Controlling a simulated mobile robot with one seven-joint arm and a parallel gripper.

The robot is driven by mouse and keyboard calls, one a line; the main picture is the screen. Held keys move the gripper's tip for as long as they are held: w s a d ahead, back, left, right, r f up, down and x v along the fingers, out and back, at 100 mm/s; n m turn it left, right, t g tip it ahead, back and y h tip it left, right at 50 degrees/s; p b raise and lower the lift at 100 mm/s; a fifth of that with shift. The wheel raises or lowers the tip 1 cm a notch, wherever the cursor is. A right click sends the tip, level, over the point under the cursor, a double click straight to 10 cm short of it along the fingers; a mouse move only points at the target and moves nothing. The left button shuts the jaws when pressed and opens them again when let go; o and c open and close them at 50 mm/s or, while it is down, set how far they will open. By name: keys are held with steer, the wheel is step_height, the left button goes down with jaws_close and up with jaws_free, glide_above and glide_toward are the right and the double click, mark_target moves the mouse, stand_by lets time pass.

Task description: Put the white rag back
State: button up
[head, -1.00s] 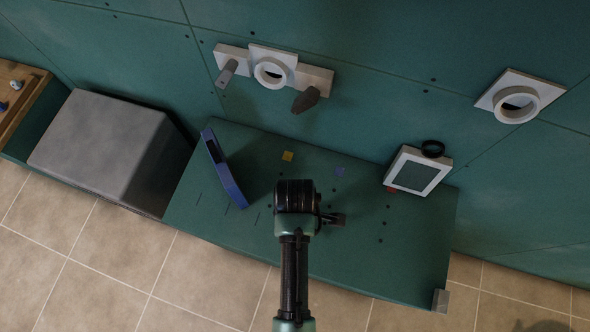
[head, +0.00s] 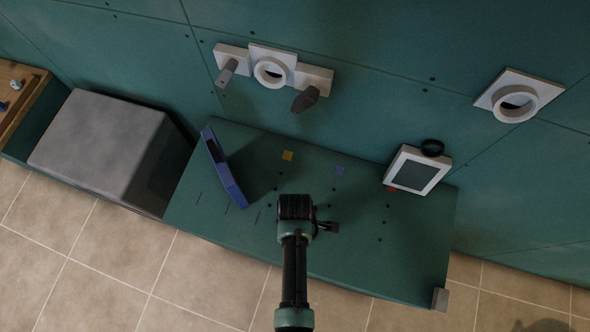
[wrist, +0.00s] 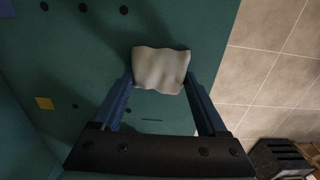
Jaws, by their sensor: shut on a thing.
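The white rag (wrist: 160,70) is a small crumpled pale cloth between the fingertips in the wrist view. My gripper (wrist: 160,82) is shut on it, one blue finger on each side. The green board (wrist: 190,20) lies behind the rag, and I cannot tell how far the rag is above it. In the head view my arm's black wrist (head: 296,207) is over the front middle of the green bench (head: 330,255). The fingers and the rag are hidden there.
A blue angled holder (head: 225,170) stands left on the bench, and a white-framed box (head: 417,172) stands right. A grey block (head: 95,145) is farther left. White ring mounts (head: 272,72) (head: 515,103) are on the wall. Tiled floor lies in front.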

steer(key=shift+f, duration=0.2)
steer(key=o, duration=1.1)
steer(key=shift+r, duration=0.1)
step_height(320, 180, up, 12)
steer(key=shift+r, duration=0.1)
